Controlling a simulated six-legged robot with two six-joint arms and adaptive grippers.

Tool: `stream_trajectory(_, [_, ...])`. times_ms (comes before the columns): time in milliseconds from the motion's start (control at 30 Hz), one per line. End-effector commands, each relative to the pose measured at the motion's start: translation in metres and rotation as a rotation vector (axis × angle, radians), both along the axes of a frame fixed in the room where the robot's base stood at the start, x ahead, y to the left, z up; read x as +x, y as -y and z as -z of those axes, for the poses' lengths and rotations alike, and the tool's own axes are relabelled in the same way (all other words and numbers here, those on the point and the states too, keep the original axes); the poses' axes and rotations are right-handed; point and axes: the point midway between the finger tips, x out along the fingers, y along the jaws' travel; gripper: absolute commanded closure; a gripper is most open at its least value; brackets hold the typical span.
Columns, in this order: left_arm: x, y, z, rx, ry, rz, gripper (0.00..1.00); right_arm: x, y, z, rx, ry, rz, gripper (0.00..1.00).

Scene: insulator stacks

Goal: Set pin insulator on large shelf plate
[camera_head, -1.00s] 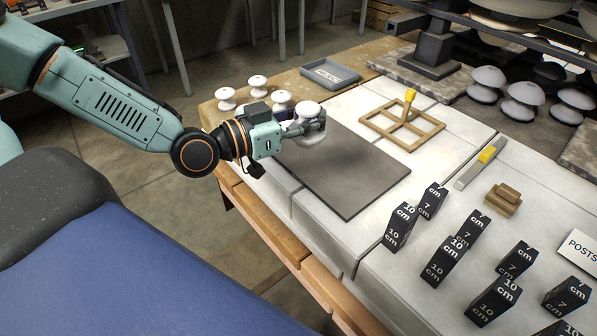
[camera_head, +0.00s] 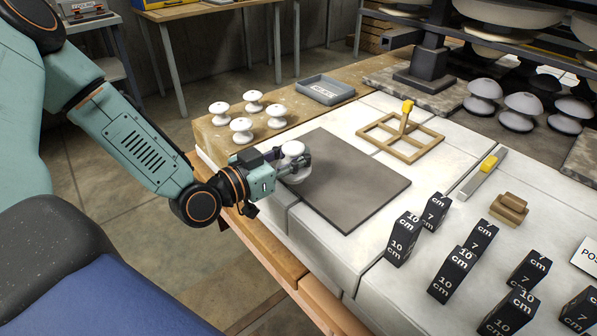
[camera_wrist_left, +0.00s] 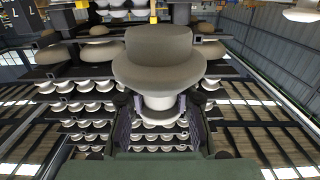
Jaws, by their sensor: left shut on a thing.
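A white pin insulator (camera_head: 293,150) with a round cap is held in my left gripper (camera_head: 297,164), whose fingers are shut around it. In the left wrist view, the insulator (camera_wrist_left: 160,60) stands large between the fingers, with its wide brim above them. The dark grey plate (camera_head: 355,185) lies flat on the light table. The gripper and insulator hide that edge. My right gripper is not in view.
Several white insulators (camera_head: 242,129) stand on the wooden strip behind the gripper. A grey tray (camera_head: 325,89), a wooden frame (camera_head: 400,134) and black marked blocks (camera_head: 403,238) surround the plate. A rack with large insulators (camera_head: 522,108) stands at the back right. Most of the plate is bare.

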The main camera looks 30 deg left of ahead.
Motion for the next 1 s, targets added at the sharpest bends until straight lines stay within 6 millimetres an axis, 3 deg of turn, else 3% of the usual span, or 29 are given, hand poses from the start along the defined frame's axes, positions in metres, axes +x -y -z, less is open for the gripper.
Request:
stream_trajectory(300, [0.000,0.000,0.035,0.001,0.001,0.001,1.00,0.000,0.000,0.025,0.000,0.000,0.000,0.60])
stream_trajectory(733, [0.000,0.000,0.039,0.000,0.002,0.000,1.00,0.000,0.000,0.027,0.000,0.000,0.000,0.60])
stream_trajectory(767, [0.000,0.000,0.038,0.000,0.000,0.000,0.78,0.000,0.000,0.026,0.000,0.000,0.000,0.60])
stream_trajectory(1000, [0.000,0.000,0.038,0.001,-0.002,0.001,0.57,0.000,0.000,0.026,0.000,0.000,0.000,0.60])
